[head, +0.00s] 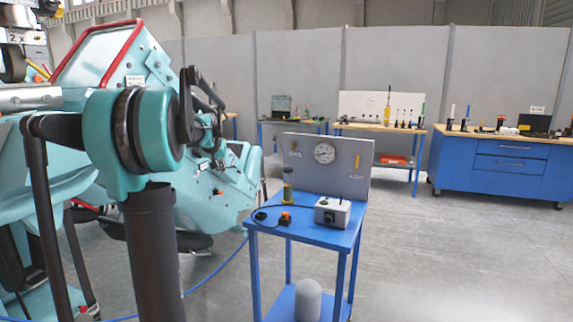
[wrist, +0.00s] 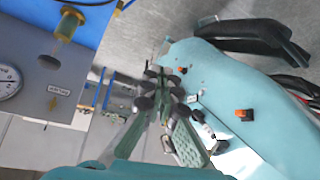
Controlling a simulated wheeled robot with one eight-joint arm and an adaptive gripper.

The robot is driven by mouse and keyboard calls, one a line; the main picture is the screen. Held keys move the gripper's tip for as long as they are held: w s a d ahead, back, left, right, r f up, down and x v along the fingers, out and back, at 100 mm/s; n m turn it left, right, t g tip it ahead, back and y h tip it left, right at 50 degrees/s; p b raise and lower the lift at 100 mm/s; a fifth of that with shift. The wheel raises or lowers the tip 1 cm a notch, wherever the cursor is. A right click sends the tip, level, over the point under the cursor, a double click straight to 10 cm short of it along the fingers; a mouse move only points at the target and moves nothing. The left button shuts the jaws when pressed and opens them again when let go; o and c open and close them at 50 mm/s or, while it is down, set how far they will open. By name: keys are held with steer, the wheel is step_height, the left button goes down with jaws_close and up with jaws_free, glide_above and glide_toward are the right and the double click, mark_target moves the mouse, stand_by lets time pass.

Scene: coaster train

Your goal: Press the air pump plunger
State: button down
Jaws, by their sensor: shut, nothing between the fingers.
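The air pump appears to be the small yellowish upright cylinder (head: 288,186) with a dark top at the back left of the blue cart (head: 318,228). In the wrist view, the brass-coloured pump (wrist: 68,26) is at the upper left, beside the grey gauge panel. My gripper (wrist: 163,82) is shut and empty in the middle of the wrist view. It is apart from the pump, which lies to its upper left there. In the head view my large teal arm joint fills the left foreground, and the fingers cannot be made out clearly.
The grey panel (head: 345,162) with a round gauge (head: 324,153) stands along the cart's back edge. A grey box (head: 332,212) and an orange-and-black item (head: 285,219) sit on the cart. A teal coaster train (head: 225,190) is left of the cart. Open floor lies to the right.

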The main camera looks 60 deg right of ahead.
steer(key=s+d+r+m+g+h, duration=0.1)
steer(key=s+d+r+m, duration=0.1)
steer(key=s+d+r, duration=0.2)
steer(key=s+d+r+m+g+h, duration=0.1)
steer(key=s+d+r, duration=0.3)
steer(key=s+d, duration=0.6)
steer(key=d, duration=0.7)
steer(key=shift+m, duration=0.4)
steer(key=shift+d, duration=0.1)
glide_above(287, 169)
step_height(287, 169, down, 7)
steer(key=shift+w+f, duration=0.1)
steer(key=shift+f, duration=0.05)
step_height(287, 169, down, 2)
steer(key=shift+f, duration=0.95)
